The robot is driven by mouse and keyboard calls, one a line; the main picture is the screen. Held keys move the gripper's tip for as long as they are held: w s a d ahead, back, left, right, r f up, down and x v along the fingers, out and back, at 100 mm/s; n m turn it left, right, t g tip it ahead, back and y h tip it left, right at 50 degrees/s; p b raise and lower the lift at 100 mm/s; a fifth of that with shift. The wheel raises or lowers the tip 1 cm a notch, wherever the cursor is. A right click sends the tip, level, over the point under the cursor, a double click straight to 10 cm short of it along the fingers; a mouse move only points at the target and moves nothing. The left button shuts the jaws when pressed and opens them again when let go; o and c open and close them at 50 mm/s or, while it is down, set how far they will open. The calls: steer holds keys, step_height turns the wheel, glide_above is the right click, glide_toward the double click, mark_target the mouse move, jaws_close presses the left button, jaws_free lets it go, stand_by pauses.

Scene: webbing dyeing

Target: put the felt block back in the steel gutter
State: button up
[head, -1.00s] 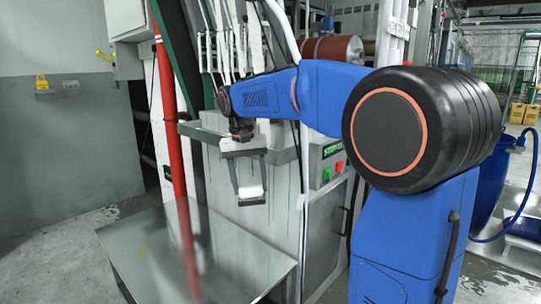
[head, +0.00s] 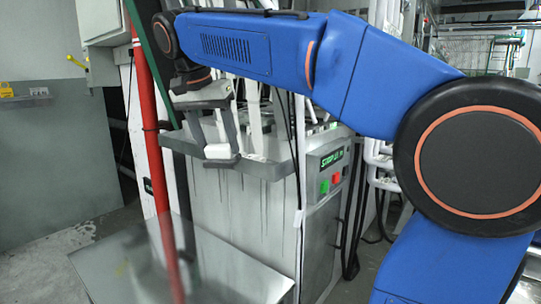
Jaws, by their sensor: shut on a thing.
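The felt block (head: 218,151) is a small white block between the two dark fingers of my gripper (head: 221,156), left of centre in the head view. My gripper points down and is shut on the block. The steel gutter (head: 262,169) is the grey ledge along the top front of the dyeing machine. The block and fingertips overlap the gutter's front edge in the picture. I cannot tell whether they are above it or in front of it, or whether they touch it. The inside of the gutter is mostly hidden.
A shiny metal table (head: 225,262) stands low in front of the machine. A red upright pipe (head: 153,125) rises left of the gutter. A control box (head: 329,170) with green and red buttons sits to the right. White webbing strands hang behind the gripper.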

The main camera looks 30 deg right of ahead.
steer(key=shift+w+d+f+h, duration=0.15)
steer(key=shift+d+f+h, duration=0.1)
steer(key=shift+d, duration=0.15)
steer(key=shift+w+d+f+h, duration=0.1)
steer(key=shift+d+h, duration=0.15)
steer(key=shift+d, duration=0.1)
steer(key=w+d, duration=0.3)
steer(key=d, duration=0.4)
steer(key=w+d, duration=0.2)
steer(key=d, duration=0.6)
steer(key=shift+a+x, duration=0.2)
steer(key=shift+x, duration=2.9)
steer(key=shift+w+d+r+g+y, duration=0.1)
steer(key=shift+w+d+g+y, duration=0.1)
steer(key=shift+d+y, duration=0.4)
steer(key=shift+w+d+g+y, duration=0.2)
steer(key=shift+d+y, duration=0.15)
steer(key=shift+y, duration=0.55)
steer(key=shift+a+f, duration=0.1)
steer(key=shift+f, duration=0.65)
steer(key=o, duration=0.7)
steer(key=shift+o, duration=0.2)
